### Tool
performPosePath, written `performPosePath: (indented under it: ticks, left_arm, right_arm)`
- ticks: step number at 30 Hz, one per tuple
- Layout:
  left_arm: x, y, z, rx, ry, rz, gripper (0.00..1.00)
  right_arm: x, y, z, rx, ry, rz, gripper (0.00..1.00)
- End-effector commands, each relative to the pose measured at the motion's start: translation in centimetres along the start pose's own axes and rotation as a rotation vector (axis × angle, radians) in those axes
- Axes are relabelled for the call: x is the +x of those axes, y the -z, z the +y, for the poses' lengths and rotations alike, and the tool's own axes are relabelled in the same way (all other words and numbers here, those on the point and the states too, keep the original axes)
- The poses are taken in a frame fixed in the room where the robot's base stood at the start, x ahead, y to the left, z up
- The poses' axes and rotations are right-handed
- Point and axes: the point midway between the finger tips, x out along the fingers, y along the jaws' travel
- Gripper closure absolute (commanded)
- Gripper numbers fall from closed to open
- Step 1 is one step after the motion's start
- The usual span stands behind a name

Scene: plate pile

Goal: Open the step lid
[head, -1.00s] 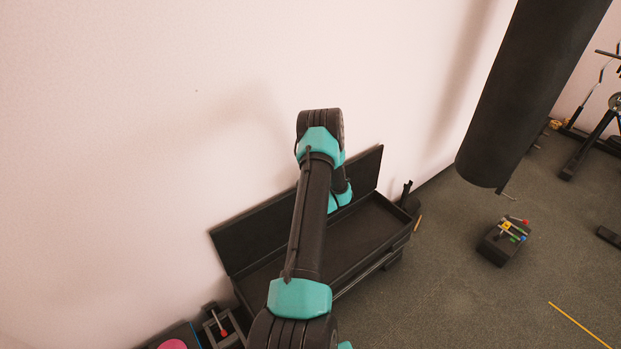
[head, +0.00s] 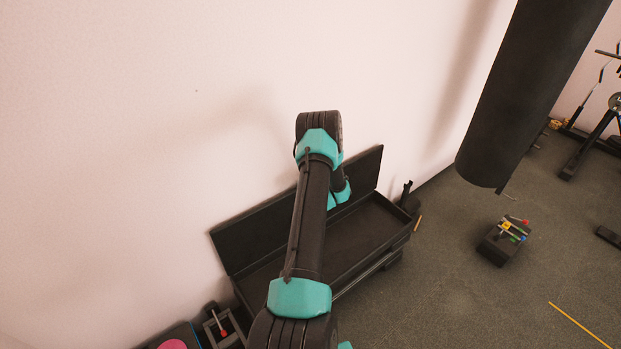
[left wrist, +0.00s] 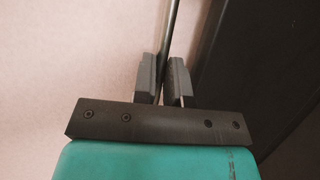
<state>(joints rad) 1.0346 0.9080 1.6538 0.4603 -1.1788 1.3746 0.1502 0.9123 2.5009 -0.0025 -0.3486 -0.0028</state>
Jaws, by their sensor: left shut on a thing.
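The step is a long black box (head: 388,240) against the wall. Its black lid (head: 255,237) stands raised along the back edge, close to the wall, and the empty inside shows. In the left wrist view my left gripper (left wrist: 163,75) is shut on a thin metal bar (left wrist: 172,25) that runs up between its fingers. A dark flat panel (left wrist: 245,70), probably the lid, lies to the right of the bar. In the head view my left arm crosses over the box and hides the gripper and the bar. My right gripper is not in view.
A black punching bag (head: 530,90) hangs to the right. A small block with coloured pegs (head: 505,240) and a yellow stick (head: 578,324) lie on the floor. Dark items with a pink disc (head: 173,345) stand at the lower left. The floor right of the box is mostly clear.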

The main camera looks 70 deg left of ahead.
Motion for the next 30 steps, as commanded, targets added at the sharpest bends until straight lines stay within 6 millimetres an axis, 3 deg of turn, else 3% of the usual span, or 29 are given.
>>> performPosePath:
  ticks: [10,21,29,30]
  left_arm:
    - [-0.3,-0.2,-0.1,0.000,0.001,-0.001,1.00]
    - [-5.6,-2.4,-2.3,0.000,0.006,-0.002,1.00]
    - [-5.8,-2.4,-2.6,0.001,0.009,-0.001,1.00]
    - [-5.8,-2.3,-2.6,0.002,0.010,-0.001,0.87]
  right_arm:
    - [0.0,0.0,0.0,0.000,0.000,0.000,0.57]
    - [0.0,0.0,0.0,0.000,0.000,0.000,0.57]
    - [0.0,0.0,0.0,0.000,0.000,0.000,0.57]
    - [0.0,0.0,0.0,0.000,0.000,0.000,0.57]
